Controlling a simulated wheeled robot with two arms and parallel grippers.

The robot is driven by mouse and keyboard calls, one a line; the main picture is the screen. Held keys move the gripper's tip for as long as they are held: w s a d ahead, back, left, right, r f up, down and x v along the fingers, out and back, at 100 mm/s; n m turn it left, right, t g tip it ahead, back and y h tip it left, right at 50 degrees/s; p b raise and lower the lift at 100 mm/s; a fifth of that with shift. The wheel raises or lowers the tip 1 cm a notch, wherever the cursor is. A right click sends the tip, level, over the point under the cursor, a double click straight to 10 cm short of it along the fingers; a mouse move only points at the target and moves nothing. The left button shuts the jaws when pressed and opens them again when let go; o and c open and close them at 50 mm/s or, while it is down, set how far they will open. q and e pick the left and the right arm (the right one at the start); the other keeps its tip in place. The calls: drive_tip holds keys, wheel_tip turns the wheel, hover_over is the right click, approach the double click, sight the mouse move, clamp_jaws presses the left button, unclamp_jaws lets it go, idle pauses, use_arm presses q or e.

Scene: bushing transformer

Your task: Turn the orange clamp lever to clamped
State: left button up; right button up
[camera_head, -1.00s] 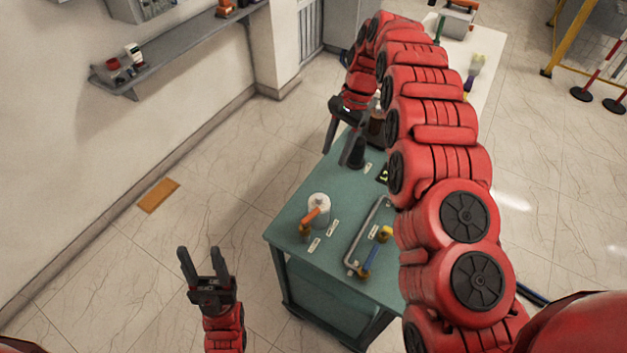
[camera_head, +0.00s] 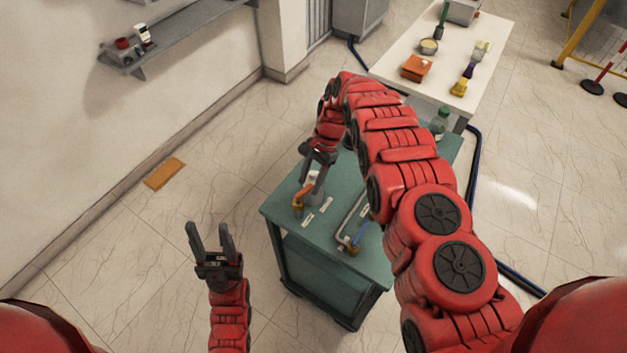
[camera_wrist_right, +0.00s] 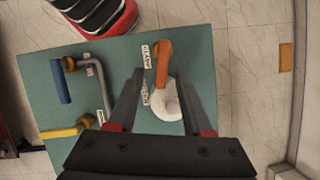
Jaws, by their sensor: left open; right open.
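The orange clamp lever (camera_head: 299,199) is on the teal cart top (camera_head: 285,215), next to a white cylinder. In the right wrist view the lever (camera_wrist_right: 163,62) lies near the upper end of the white cylinder (camera_wrist_right: 167,104), with small white labels to its left. My right gripper (camera_head: 312,184) is open over the lever and cylinder. In the right wrist view its open fingers (camera_wrist_right: 159,73) lie on either side of the lever, with gaps; the height between them is unclear. My left gripper (camera_head: 209,228) is open and empty over the floor, left of the cart.
A grey pipe (camera_wrist_right: 101,82) with a blue-handled lever (camera_wrist_right: 61,82) and a yellow handle (camera_wrist_right: 62,132) stand beside the clamp on the cart. A white table (camera_head: 420,88) with an orange box (camera_head: 417,67) is behind. A wall shelf (camera_head: 180,35) is at left.

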drive_tip(key=shift+w+a+f, duration=0.1)
drive_tip(key=shift+f, duration=0.25)
drive_tip(key=shift+c, duration=0.9)
clamp_jaws()
